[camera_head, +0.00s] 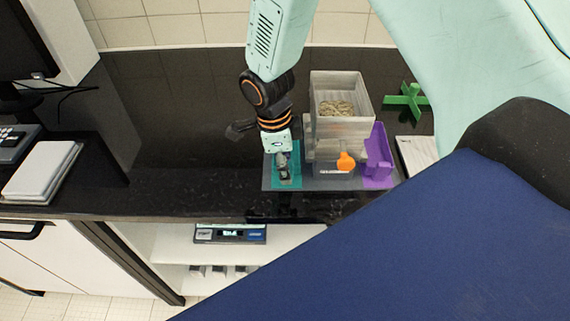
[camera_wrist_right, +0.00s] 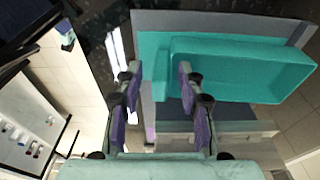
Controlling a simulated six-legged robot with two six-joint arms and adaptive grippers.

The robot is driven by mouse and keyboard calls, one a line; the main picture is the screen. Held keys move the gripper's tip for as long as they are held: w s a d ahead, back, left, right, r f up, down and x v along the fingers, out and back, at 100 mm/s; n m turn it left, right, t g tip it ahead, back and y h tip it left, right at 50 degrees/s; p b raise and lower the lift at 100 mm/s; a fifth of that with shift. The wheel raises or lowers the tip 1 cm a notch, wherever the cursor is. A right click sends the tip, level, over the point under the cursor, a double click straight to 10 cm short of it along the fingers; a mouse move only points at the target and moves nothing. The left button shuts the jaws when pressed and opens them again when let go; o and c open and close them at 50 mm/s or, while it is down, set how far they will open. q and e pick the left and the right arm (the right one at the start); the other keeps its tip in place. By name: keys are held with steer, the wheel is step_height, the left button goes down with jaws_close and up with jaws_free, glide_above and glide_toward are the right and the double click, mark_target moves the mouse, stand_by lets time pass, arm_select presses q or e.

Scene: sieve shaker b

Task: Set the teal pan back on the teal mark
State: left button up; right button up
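The teal pan (camera_wrist_right: 245,68) is a shallow rectangular tray in the right wrist view. It lies at a slight angle over the flat teal mark (camera_wrist_right: 190,22), part of which shows beyond and left of it. I cannot tell whether the pan rests flat. In the head view the teal mark (camera_head: 293,180) is on the left part of the grey plate, largely hidden by my right gripper (camera_head: 284,172). In the wrist view the right gripper (camera_wrist_right: 159,72) is open, its fingers wide apart. Its right fingertip overlaps the pan's left end; contact is unclear. My left gripper is not in view.
A clear-walled sieve box (camera_head: 342,128) with grains stands right of the gripper, with an orange knob (camera_head: 346,162) in front. A purple holder (camera_head: 378,160) and a green cross-shaped piece (camera_head: 406,98) are farther right. The black counter (camera_head: 190,140) is clear to the left.

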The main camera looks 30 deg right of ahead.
steer(key=shift+w+d+r+p, duration=0.1)
steer(key=shift+r+p, duration=0.35)
step_height(320, 180, up, 12)
steer(key=a, duration=0.1)
steer(key=shift+w+a, duration=0.25)
